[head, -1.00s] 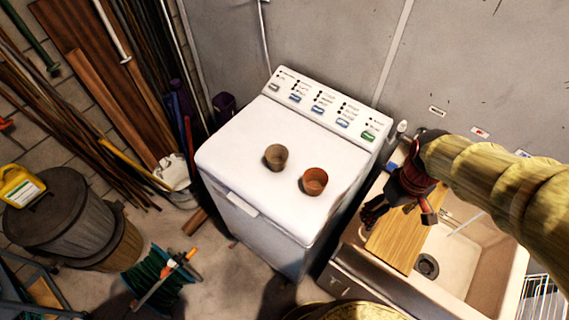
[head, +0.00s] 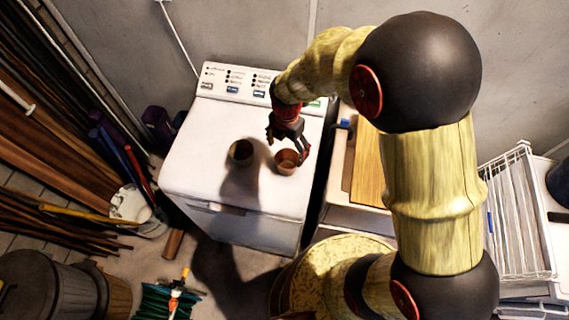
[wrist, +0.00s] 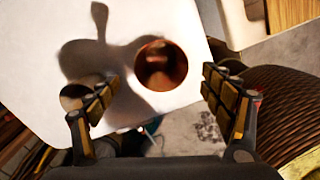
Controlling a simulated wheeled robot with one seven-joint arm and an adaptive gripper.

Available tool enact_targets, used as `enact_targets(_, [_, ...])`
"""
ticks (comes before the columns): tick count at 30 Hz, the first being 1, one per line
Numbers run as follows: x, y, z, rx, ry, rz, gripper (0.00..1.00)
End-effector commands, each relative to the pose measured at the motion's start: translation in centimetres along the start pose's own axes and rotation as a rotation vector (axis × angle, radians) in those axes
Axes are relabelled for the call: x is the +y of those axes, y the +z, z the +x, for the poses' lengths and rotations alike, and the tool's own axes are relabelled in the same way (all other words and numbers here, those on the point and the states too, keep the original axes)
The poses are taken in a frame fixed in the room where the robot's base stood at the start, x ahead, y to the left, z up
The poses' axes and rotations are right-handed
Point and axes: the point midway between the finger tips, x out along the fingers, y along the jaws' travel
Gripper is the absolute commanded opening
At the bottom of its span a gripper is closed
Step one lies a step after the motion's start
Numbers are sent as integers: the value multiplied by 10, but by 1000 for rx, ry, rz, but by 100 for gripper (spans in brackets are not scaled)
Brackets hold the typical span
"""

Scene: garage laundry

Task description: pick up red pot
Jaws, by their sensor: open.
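The red pot (head: 286,162) stands on the white washing machine (head: 190,168), toward the right side of its top. My gripper (head: 287,146) is open and close above the red pot in the head view, its fingers partly covering the pot's far side. In the wrist view the red pot (wrist: 161,65) shows its round open mouth, ahead of and between the two spread fingers (wrist: 163,92). The fingers look apart from it.
A brown pot (head: 241,152) stands to the left of the red one; in the wrist view it is partly behind the left finger. A wooden board (head: 367,170) lies by the sink at right. Poles and planks (head: 60,165) crowd the left.

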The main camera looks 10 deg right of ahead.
Motion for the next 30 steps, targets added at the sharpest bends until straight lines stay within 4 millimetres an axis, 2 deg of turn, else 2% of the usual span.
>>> enact_targets(10, [-1, 0, 35, 2, -2, -1, 81])
enact_targets(18, [-2, 1, 71, 2, -2, 0, 81])
enact_targets(27, [-1, 1, 75, 1, -1, 0, 81])
enact_targets(30, [-1, 1, 75, 1, -1, 0, 76])
